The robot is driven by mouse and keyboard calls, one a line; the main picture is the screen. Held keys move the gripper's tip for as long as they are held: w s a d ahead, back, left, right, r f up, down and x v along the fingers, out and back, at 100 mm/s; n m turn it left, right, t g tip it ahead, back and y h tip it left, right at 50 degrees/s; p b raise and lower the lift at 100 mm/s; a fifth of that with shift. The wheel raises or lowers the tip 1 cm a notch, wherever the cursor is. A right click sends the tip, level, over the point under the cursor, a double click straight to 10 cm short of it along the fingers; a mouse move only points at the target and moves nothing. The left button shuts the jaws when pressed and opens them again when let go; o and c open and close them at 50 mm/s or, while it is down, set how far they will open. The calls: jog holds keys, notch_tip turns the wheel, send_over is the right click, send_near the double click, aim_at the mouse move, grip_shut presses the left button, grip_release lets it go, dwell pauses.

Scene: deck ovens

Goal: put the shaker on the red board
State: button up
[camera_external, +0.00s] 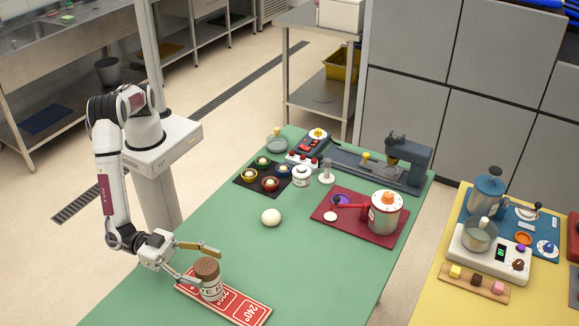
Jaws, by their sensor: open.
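The shaker (211,291), a white jar with dark lettering and a brown perforated cap, stands upright at the near edge of the green table. It appears to rest on the red board (249,310), a flat plate with white outlines and temperature numbers. The shaker hides part of that board. My gripper (208,266) is open, its fingers reaching right at the shaker. One finger is beyond the cap and the other is close to the jar's left side. I cannot tell whether either finger touches it.
A dark red mat (330,216) with a red-and-steel pot (384,215) lies at the right. A white ball (271,217) sits mid-table. A dark mat with small bowls (270,184) and appliances stand at the back. The green table (300,260) is clear right of the board.

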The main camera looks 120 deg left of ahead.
jog(key=s+d, duration=0.1)
jog(key=s, duration=0.9)
jog(key=shift+s+d, duration=0.35)
jog(key=shift+s, duration=0.05)
jog(key=shift+w+r, duration=0.1)
jog(key=w+a+r+g+h, duration=0.35)
jog(key=w+r, duration=0.35)
jog(key=r, duration=0.4)
jog(key=s+a+r+m+g+h, duration=0.1)
jog(key=s+a+r+g+h, duration=0.1)
jog(key=s+a+r, duration=0.45)
jog(key=s+a+r+m+g+h, duration=0.15)
jog(key=a+r, duration=0.25)
jog(key=a, duration=0.5)
jog(key=s+a+f+g+y, duration=0.2)
jog(key=s+a, duration=0.9)
jog(key=s, duration=0.3)
jog(key=s+a+f+g+y, duration=0.2)
jog(key=s+a+g, duration=0.1)
jog(key=s+a, duration=0.8)
jog(key=s, duration=0.3)
jog(key=shift+s+f+n, duration=0.25)
jog(key=shift+f+n, duration=0.1)
